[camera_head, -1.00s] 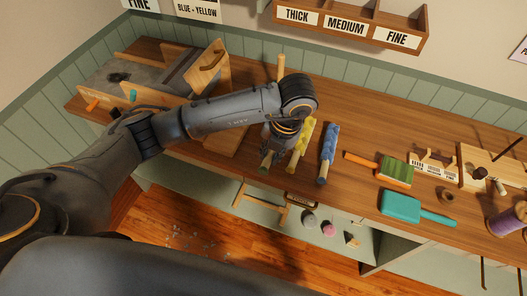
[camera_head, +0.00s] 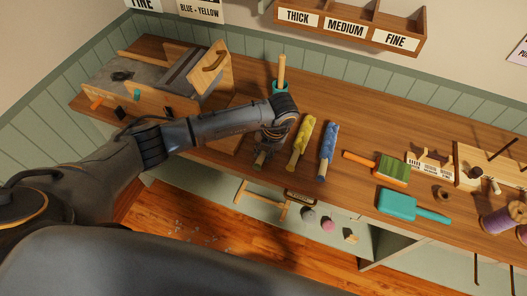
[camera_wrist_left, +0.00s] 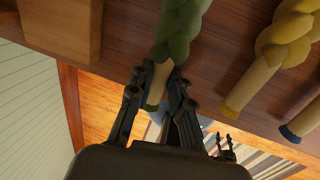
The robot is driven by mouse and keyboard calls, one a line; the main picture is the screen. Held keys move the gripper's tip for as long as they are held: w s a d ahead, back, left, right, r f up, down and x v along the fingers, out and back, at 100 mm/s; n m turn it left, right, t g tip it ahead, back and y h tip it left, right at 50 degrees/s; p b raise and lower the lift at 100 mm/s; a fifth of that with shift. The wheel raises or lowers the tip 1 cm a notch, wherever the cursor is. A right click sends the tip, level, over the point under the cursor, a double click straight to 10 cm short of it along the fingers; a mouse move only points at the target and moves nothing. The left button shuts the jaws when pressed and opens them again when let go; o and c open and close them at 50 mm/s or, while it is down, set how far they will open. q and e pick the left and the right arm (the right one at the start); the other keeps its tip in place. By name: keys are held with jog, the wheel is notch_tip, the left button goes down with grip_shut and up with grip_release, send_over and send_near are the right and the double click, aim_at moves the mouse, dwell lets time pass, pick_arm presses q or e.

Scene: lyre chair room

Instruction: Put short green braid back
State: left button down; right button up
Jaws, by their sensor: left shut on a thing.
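My left gripper (camera_wrist_left: 158,88) is shut on the tan end of the green braid (camera_wrist_left: 178,35) in the left wrist view. In the head view my left gripper (camera_head: 264,150) points down at the bench, and its wrist hides most of the braid; only the pale end (camera_head: 259,161) shows below it. To its right lie the yellow braid (camera_head: 301,141) and the blue braid (camera_head: 328,148), roughly side by side, and both show at the right of the wrist view. I cannot tell whether the green braid touches the bench. My right gripper is not in view.
The wooden workbench (camera_head: 350,115) has a teal cup (camera_head: 275,87) holding a wooden rod behind my wrist. A wooden-sided apparatus (camera_head: 150,85) stands at the left. A green brush (camera_head: 394,169), a teal paddle (camera_head: 398,205) and a purple spool (camera_head: 500,220) lie right. A labelled shelf (camera_head: 350,25) hangs above.

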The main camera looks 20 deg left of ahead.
pick_arm(q)
jog(key=shift+f, duration=0.1)
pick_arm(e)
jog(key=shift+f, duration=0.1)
pick_arm(q)
jog(key=c, duration=1.2)
grip_release()
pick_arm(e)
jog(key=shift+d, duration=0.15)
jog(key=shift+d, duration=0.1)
pick_arm(q)
jog(key=shift+r, duration=0.3)
jog(key=b+v, duration=0.3)
jog(key=v, duration=0.8)
jog(key=shift+d+r, duration=0.15)
jog(key=shift+r, duration=0.2)
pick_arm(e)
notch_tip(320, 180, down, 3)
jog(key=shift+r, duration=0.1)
